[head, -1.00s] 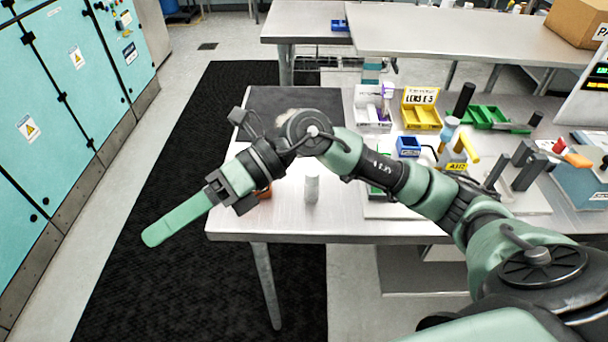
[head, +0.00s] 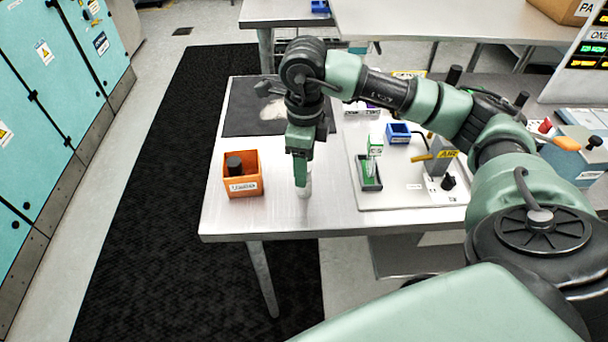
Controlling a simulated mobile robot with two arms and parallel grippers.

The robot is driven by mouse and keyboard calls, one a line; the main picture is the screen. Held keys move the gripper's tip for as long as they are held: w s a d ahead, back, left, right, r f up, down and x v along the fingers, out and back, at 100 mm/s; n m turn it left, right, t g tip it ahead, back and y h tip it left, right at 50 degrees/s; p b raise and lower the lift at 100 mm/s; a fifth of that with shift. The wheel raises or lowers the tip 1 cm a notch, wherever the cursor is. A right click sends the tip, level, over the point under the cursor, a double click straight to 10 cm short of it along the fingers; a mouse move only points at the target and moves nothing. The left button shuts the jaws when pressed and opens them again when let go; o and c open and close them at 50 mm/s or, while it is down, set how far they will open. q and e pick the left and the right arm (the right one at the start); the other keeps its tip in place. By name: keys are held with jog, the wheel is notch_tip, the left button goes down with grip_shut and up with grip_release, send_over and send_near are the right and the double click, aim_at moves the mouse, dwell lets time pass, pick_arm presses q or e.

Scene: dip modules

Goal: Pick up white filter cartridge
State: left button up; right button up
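The white filter cartridge (head: 305,189) stands upright on the metal table, left of the light board. My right gripper (head: 301,177) points straight down at it. The fingers show edge-on and overlap the cartridge's upper part, hiding some of it. I cannot tell whether they touch it or whether they are open or shut. My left gripper is not in view.
An orange bin (head: 243,187) holding a dark cylinder stands to the left. A light board (head: 410,199) with a green module, a blue bin (head: 397,134) and a yellow-labelled fixture lies to the right. A dark mat (head: 240,112) lies behind.

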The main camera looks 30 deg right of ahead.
jog(key=shift+f, duration=1.2)
grip_shut()
